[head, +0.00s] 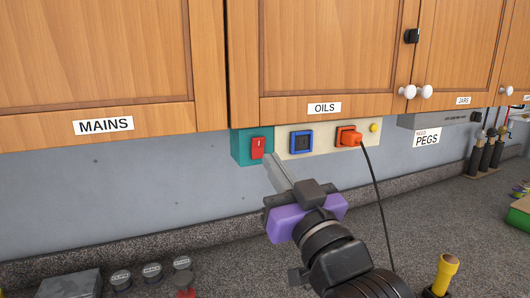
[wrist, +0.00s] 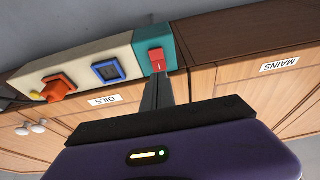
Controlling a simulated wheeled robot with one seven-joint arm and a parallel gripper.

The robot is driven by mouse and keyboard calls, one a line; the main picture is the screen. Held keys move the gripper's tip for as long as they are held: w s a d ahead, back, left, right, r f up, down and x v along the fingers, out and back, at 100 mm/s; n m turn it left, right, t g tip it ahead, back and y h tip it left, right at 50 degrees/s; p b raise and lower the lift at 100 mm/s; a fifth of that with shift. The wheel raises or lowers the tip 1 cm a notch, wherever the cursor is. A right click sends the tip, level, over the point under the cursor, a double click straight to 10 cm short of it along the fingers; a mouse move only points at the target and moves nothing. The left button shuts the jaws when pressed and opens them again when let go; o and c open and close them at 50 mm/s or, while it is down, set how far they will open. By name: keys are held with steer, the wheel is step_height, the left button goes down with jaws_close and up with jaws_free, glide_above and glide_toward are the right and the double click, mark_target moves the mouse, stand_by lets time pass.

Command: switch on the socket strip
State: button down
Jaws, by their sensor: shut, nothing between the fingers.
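The socket strip (head: 325,147) is a cream bar under the wall cupboards with a teal left end. A red rocker switch (head: 258,147) with a white mark sits on the teal end. A blue-framed socket (head: 301,141) and an orange plug (head: 349,136) with a black cable are further right. My gripper (head: 269,159) is shut and empty, its fingertips just below the red switch. In the wrist view, turned upside down, the fingertips (wrist: 158,80) point at the switch (wrist: 156,62) and overlap its edge. I cannot tell whether they touch it.
Wooden cupboards (head: 330,55) labelled MAINS, OILS and JARS hang right above the strip. The black cable (head: 379,195) drops to the speckled counter (head: 180,240) right of my gripper. Lidded pots (head: 152,272) stand at the front left, a yellow-handled tool (head: 445,270) at the front right.

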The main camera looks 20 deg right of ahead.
mark_target(259, 142)
steer(key=shift+p+x, duration=0.6)
steer(key=shift+x, duration=1.7)
